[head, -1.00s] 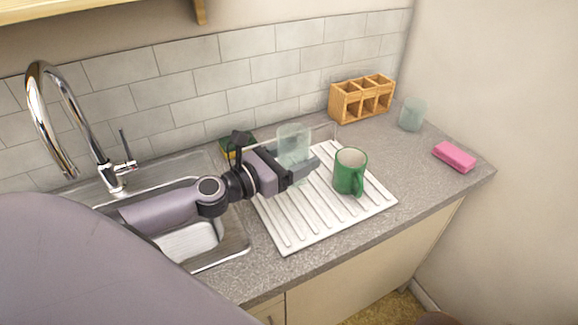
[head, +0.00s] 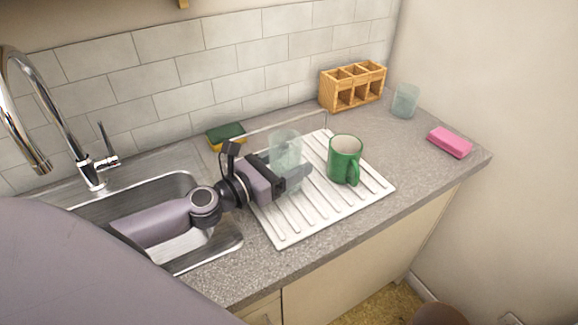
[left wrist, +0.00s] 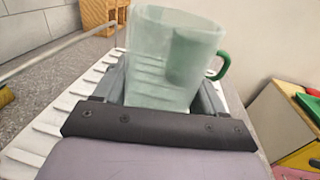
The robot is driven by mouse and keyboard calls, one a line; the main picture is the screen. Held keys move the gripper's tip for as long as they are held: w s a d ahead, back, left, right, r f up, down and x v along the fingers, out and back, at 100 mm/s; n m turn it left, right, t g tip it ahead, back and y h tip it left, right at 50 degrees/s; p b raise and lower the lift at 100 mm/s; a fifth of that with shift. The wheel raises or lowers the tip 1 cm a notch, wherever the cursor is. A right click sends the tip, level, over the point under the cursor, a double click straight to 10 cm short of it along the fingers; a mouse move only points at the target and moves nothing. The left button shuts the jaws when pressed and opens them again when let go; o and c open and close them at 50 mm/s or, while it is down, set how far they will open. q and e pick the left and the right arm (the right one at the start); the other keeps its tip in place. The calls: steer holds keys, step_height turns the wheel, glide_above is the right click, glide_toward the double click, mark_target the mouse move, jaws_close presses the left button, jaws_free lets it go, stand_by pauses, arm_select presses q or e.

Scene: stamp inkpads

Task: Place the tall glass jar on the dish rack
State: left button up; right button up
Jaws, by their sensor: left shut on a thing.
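The tall glass jar (head: 285,146) is pale, see-through and about upright over the left back part of the dish rack. It also shows in the left wrist view (left wrist: 150,55). My left gripper (head: 294,177) is shut on the jar, with a finger on either side of it in the left wrist view (left wrist: 160,95). The dish rack (head: 284,229) is a white ribbed board on the counter. The jar's base is partly hidden by the gripper, so I cannot tell whether it touches the rack. My right gripper is not in view.
A green mug (head: 343,160) stands on the rack just right of the jar. A wooden compartment box (head: 352,88), a second glass (head: 404,101) and a pink sponge (head: 450,142) sit farther right. A green-and-yellow sponge (head: 226,136) lies behind my gripper. The sink (head: 160,196) is left.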

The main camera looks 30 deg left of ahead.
arm_select(q)
steer(key=shift+r, duration=0.1)
steer(key=o, duration=1.3)
steer(key=b+v, duration=0.2)
steer(key=v, duration=0.5)
steer(key=b+v, duration=0.1)
steer(key=v, duration=0.2)
steer(key=shift+s+b, duration=0.15)
steer(key=shift+b, duration=0.15)
steer(key=shift+v, duration=0.9)
